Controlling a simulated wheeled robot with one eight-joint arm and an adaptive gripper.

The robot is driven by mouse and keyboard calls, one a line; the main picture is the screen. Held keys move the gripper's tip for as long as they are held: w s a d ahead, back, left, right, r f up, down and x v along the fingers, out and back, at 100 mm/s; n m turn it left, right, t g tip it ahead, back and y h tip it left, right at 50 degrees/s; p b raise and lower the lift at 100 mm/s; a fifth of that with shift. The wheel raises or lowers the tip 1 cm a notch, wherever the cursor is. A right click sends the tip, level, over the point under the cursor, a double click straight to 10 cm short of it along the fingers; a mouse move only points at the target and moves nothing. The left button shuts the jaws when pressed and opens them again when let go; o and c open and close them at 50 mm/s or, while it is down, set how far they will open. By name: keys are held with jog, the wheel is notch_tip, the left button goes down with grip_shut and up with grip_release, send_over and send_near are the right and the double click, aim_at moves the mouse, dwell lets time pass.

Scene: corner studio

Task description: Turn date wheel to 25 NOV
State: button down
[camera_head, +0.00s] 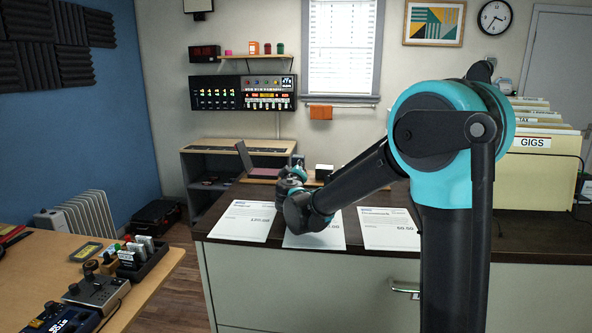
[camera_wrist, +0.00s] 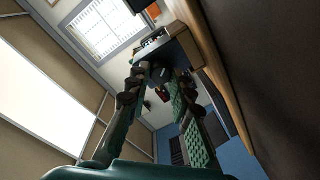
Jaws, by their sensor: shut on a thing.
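My gripper (camera_head: 291,177) is low over the dark counter, just behind the middle paper sheet. In the wrist view its two fingers (camera_wrist: 161,76) close on a small dark part at the near side of a boxy device (camera_wrist: 183,48) with a dark front and tan side. I take this part to be the date wheel, but its shape and any date on it cannot be read. In the head view my gripper and arm hide most of the device.
Three printed sheets lie on the counter: left (camera_head: 246,221), middle (camera_head: 322,238) and right (camera_head: 391,229). A small white-topped dark block (camera_head: 324,171) stands right of my gripper. File folders (camera_head: 540,165) stand at the right. A wooden desk with gadgets (camera_head: 100,290) is at the left.

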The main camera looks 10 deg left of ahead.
jog(key=c, duration=1.3)
grip_release()
jog(key=s, duration=1.2)
jog(key=shift+d+r, duration=0.15)
jog(key=shift+r, duration=0.1)
